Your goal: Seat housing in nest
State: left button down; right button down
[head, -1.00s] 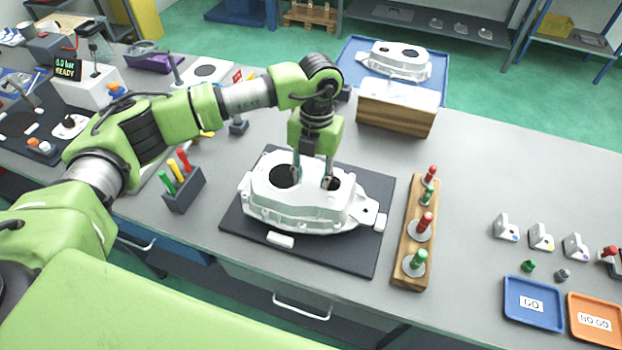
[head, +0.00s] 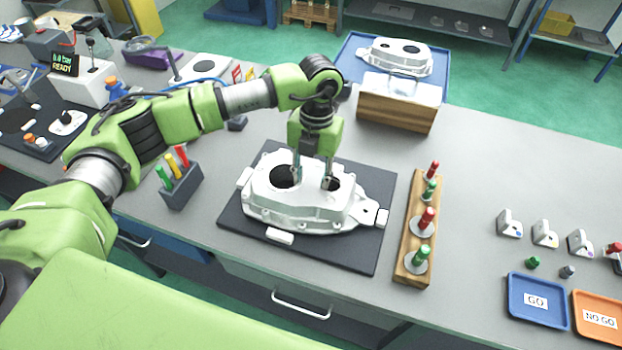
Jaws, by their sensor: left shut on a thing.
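A white cast housing (head: 300,206) with two dark round bores lies on the dark nest plate (head: 350,252) in the middle of the bench. Small white blocks of the nest stand around it at the left, front and right. I cannot tell whether the housing rests flush on the plate. My left gripper (head: 313,180) points down from above and is shut on the housing, on the wall between the two bores. Its fingertips are partly hidden in the bores. My right gripper is not in view.
A wooden rack (head: 416,230) with red and green plug gauges stands close right of the nest. A holder with coloured pens (head: 182,190) is at left. A second housing (head: 398,58) lies on a blue tray behind a wooden block (head: 397,106). GO (head: 536,302) and NO GO (head: 598,318) trays are at right.

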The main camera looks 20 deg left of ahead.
pick_arm(q)
jog(key=shift+f+b, duration=0.4)
jog(key=shift+f, duration=0.05)
jog(key=c, duration=1.4)
grip_release()
jog(key=shift+r, duration=0.1)
jog(key=shift+o, duration=0.2)
jog(key=shift+s, duration=0.1)
